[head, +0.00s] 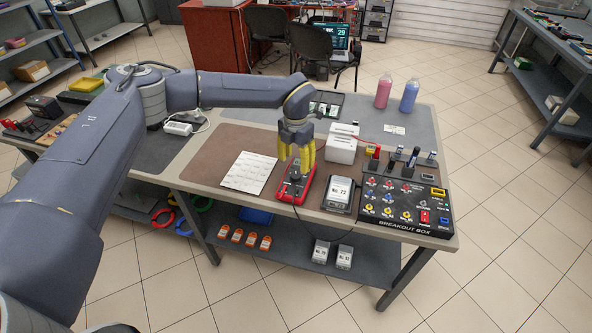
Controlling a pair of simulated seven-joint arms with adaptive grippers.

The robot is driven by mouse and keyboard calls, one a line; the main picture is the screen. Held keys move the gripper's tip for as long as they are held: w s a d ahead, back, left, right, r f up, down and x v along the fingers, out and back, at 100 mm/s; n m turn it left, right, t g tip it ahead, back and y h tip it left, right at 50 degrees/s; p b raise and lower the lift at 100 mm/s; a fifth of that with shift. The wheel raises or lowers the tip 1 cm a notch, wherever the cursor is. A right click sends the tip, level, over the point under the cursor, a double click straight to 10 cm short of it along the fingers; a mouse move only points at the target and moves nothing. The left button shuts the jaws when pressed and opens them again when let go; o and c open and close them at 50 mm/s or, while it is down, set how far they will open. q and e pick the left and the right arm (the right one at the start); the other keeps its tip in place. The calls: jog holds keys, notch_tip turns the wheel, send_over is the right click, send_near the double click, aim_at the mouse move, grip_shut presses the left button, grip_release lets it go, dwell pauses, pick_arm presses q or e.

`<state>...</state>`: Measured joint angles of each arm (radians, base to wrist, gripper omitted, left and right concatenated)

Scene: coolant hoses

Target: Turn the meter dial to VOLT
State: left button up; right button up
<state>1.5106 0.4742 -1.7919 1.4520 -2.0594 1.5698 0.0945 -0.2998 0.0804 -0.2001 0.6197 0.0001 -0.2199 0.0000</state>
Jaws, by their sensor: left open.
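The red meter (285,196) lies on the brown mat near the front edge of the table, with a dark lead running down from it. My left gripper (296,165) points down over the meter, its yellow fingers on either side of the upper part. The fingers are apart. They hide most of the meter's upper face, so I cannot read the dial or tell whether the fingers touch it. My right gripper does not show.
A printed sheet (249,173) lies left of the meter. A grey device marked No. 72 (341,193) and the black breakout box (403,205) stand to the right.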

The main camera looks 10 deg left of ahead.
aim_at(296, 175)
pick_arm(q)
jog(key=shift+r, duration=2.65)
jog(key=shift+d, duration=0.1)
